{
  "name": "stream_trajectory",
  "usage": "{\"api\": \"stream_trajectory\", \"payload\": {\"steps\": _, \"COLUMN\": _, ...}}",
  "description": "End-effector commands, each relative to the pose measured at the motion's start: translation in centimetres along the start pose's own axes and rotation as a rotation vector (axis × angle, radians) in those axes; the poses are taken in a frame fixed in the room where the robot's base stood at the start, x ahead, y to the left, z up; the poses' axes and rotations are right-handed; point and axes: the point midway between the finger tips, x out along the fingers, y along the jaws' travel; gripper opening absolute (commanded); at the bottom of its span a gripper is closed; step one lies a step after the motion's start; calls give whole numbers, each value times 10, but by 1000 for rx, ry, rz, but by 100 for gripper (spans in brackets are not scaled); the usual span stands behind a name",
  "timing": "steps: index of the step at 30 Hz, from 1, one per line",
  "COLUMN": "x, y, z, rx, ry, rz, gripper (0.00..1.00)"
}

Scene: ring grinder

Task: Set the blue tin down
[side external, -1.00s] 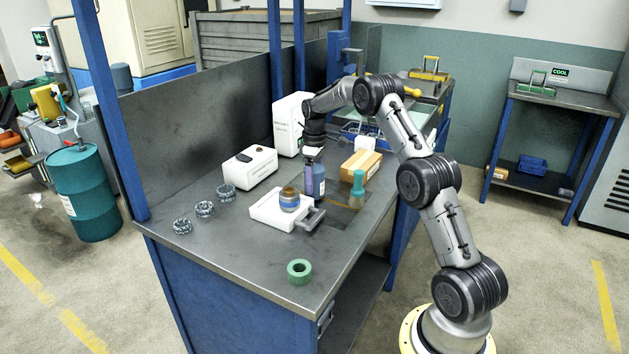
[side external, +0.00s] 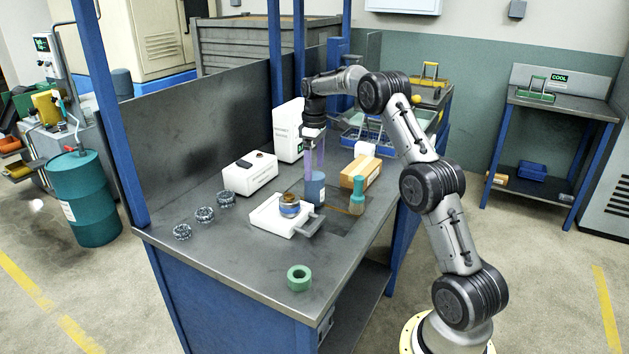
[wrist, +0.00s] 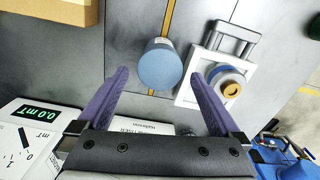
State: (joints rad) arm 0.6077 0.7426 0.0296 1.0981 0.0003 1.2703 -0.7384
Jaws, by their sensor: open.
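The blue tin (side external: 316,189) stands upright on the grey bench (side external: 240,255), just behind and right of a white square plate with a grey handle (side external: 267,219). In the wrist view the tin (wrist: 160,66) shows its round blue top between and beyond my fingers. My gripper (side external: 315,168) points down above the tin with its purple fingers apart. The wrist view shows the open fingers (wrist: 159,76) on either side of the tin with clear gaps, holding nothing. The tin's underside is hidden.
A blue-banded round piece with a brass-coloured top (side external: 289,206) sits on the white plate. A teal-topped item (side external: 357,194) and a cardboard box (side external: 361,172) stand right of the tin. A white box (side external: 250,174), several dark rings and a green ring (side external: 299,278) surround free bench space.

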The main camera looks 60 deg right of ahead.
Motion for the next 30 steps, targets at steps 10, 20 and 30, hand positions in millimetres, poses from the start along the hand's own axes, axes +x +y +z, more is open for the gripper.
{"api": "stream_trajectory", "payload": {"steps": 10, "x": -46, "y": 0, "z": 0, "rx": 0, "ry": 1, "rz": 1, "gripper": 100}}
{"api": "stream_trajectory", "payload": {"steps": 20, "x": -116, "y": -86, "z": 9, "rx": 16, "ry": 77, "rz": 54, "gripper": 100}}
{"api": "stream_trajectory", "payload": {"steps": 30, "x": -169, "y": -230, "z": 84, "rx": 59, "ry": 238, "rz": 98, "gripper": 100}}
